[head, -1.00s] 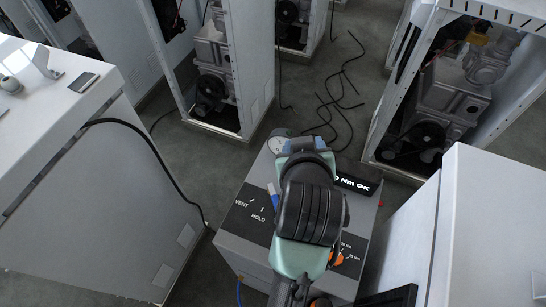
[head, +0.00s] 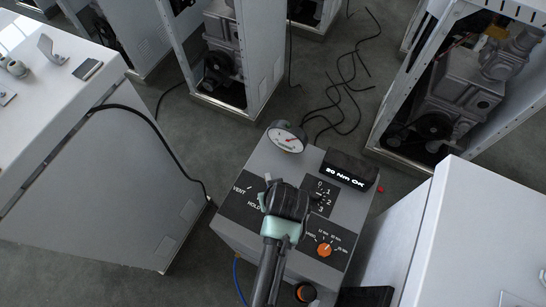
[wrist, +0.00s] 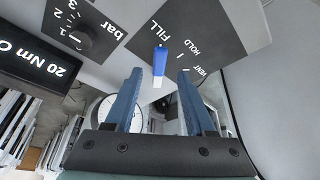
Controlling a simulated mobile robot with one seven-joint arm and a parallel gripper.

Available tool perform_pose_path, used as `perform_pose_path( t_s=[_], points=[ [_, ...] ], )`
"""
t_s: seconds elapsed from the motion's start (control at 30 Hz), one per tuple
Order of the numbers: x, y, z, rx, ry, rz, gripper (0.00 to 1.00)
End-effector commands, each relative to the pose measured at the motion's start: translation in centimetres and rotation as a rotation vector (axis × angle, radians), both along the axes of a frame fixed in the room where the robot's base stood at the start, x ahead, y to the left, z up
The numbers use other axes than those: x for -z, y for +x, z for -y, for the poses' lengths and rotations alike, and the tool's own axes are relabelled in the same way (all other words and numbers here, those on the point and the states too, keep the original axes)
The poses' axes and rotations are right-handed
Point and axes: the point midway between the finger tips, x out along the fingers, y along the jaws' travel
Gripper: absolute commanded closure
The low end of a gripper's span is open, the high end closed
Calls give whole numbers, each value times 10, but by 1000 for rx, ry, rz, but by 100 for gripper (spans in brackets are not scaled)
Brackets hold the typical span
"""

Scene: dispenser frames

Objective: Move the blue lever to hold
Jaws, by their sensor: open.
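The blue lever (wrist: 159,62), with a white end, shows in the wrist view against the dark label panel (wrist: 225,28) marked FILL, HOLD and VENT. FILL is printed close to one end of the lever; I cannot tell which mark it is set to. My gripper (wrist: 160,74) is open, its two blue fingers on either side of the lever in the picture. The lever appears between and beyond the fingertips; I see no contact. In the head view my arm covers the lever and part of the panel (head: 241,187), where VENT and HOLD are readable.
The grey dispenser box (head: 232,232) also carries a round gauge (head: 287,137), a black display (head: 348,169) reading "20 Nm OK" and an orange knob (head: 324,250). White cabinets stand left (head: 90,190) and right (head: 480,230). Black cables (head: 335,95) lie on the floor behind.

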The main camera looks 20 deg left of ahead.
Motion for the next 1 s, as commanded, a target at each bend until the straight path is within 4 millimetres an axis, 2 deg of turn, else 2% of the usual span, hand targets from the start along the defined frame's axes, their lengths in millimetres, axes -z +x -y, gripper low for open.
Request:
perform_pose_path(
  t_s=[0.1, 0.27, 0.67, 0.9, 1.0],
  points=[
    [15, 5, -4, -1, -1, -1, 45],
    [27, 9, -7, 0, 0, 0, 45],
    [32, 11, -8, 1, 0, 1, 45],
    [32, 11, -8, 1, 0, 1, 86],
    [32, 11, -8, 1, 0, 1, 100]
  ],
)
